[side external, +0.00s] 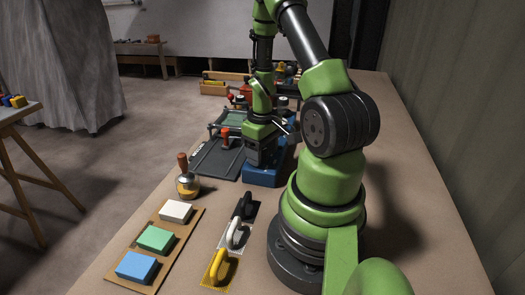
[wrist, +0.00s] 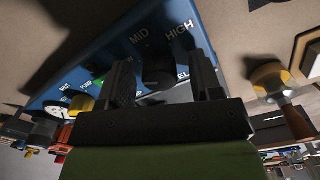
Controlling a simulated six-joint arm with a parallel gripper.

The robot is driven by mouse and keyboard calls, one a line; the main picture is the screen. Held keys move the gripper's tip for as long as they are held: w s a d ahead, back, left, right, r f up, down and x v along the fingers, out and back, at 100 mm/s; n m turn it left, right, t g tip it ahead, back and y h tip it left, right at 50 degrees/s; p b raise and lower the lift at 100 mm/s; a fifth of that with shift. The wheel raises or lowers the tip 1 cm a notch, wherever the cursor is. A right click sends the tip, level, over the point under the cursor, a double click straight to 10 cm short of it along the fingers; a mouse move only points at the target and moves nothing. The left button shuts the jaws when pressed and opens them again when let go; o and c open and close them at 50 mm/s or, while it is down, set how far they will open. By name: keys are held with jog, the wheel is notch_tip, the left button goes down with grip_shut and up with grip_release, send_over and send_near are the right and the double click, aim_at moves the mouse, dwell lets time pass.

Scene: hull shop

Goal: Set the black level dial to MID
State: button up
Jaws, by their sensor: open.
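The blue control box (side external: 262,176) sits on the bench, and its blue panel also fills the upper middle of the wrist view (wrist: 110,50). The black dial (wrist: 158,72) shows dark between my two fingers, with the labels MID and HIGH printed beyond it. Its pointer is too dark to read, and part of the lettering is covered by my fingers. My gripper (wrist: 165,82) is open, one finger on each side of the dial; contact cannot be told. In the side view my gripper (side external: 262,152) points down at the box, and the dial is hidden.
The panel also carries a yellow knob (wrist: 82,103), a green light (wrist: 98,82) and a white gauge (wrist: 48,128). A dark tray (side external: 215,160) adjoins the box.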

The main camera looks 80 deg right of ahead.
jog(key=c, duration=0.9)
jog(key=m, duration=1.1)
jog(key=shift+m, duration=0.3)
jog(key=o, duration=0.9)
